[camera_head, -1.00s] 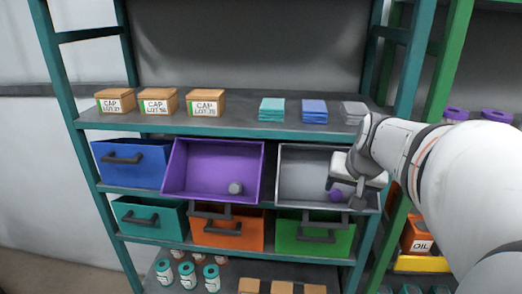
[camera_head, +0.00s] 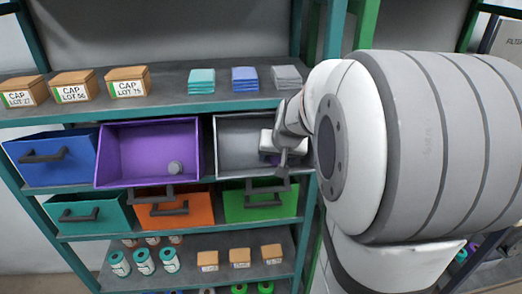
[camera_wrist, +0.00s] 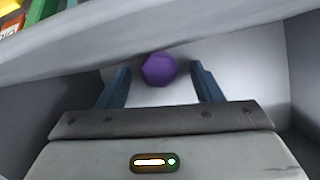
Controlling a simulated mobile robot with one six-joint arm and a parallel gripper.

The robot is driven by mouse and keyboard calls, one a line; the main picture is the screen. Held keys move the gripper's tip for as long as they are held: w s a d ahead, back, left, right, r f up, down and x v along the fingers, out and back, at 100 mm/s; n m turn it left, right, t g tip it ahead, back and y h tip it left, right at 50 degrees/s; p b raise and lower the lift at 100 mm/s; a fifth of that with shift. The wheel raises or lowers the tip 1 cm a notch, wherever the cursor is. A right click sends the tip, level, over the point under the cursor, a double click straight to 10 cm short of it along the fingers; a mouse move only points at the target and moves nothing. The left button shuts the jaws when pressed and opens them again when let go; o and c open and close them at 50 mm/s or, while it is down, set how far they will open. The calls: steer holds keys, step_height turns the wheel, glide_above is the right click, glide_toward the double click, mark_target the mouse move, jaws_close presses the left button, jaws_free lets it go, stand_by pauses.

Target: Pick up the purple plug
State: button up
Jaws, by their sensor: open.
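The purple plug (camera_wrist: 159,69) shows in the wrist view as a small faceted purple piece inside the grey drawer (camera_head: 232,132). My gripper (camera_wrist: 160,78) is open, with one dark finger on each side of the plug and a gap to both. In the head view my gripper (camera_head: 284,163) is at the right part of the pulled-out grey drawer and hides most of the plug. Whether the fingertips reach the plug's depth cannot be told.
A purple drawer (camera_head: 115,150) with a grey plug (camera_head: 175,168) stands open to the left. The grey drawer's wall (camera_wrist: 100,60) runs close above the fingers in the wrist view. Closed blue (camera_head: 75,165), orange (camera_head: 200,203) and green (camera_head: 240,205) drawers are around.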

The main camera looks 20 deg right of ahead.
steer(key=c, duration=1.1)
steer(key=shift+o, duration=0.2)
steer(key=shift+r, duration=0.1)
